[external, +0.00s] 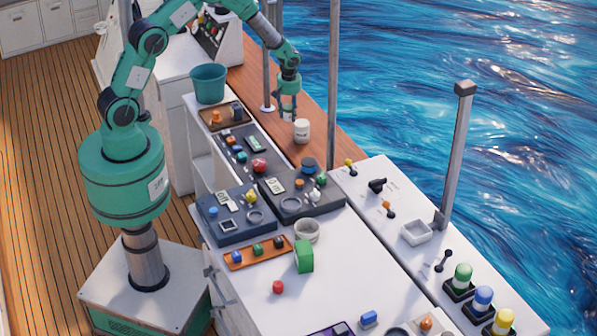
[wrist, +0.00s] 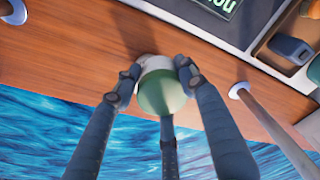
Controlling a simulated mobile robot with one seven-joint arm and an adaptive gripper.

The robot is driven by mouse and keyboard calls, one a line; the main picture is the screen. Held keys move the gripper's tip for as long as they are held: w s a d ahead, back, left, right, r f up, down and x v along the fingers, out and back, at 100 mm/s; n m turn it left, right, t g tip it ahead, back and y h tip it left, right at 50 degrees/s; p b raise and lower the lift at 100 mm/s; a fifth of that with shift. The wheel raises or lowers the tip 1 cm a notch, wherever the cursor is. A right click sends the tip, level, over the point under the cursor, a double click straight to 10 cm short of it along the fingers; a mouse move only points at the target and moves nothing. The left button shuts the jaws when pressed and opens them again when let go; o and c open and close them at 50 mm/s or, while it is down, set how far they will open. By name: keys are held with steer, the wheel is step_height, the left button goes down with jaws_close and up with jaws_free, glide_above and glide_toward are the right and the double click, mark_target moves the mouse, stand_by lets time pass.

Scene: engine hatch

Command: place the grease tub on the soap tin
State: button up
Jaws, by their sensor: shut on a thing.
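My gripper (external: 288,115) hangs above the wooden ledge, its fingers closed around a small round tub. In the wrist view my gripper (wrist: 158,74) has its fingers on both sides of this tub, which I take as the grease tub (wrist: 163,96); its green round face shows. A white patch shows beside the green; I cannot tell if it is the tub's side or something beyond. A white cylinder with a dark label, probably the soap tin (external: 301,132), stands upright on the ledge, just below and right of my gripper in the external view. The label is too small to read.
Metal posts (external: 334,80) rise from the ledge near my gripper. A green bucket (external: 208,84) and dark control panels (external: 247,151) lie to the left. A white bowl (external: 307,231) and a green block (external: 304,257) stand on the white counter. Water lies beyond the ledge.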

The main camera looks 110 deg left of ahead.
glide_above(302, 122)
steer(key=shift+d+f, duration=0.2)
steer(key=shift+f, duration=0.1)
stand_by(0.3)
steer(key=shift+f, duration=1.7)
steer(key=shift+f, duration=0.2)
steer(key=o, duration=1.3)
steer(key=shift+c, duration=0.2)
steer(key=shift+r, duration=0.2)
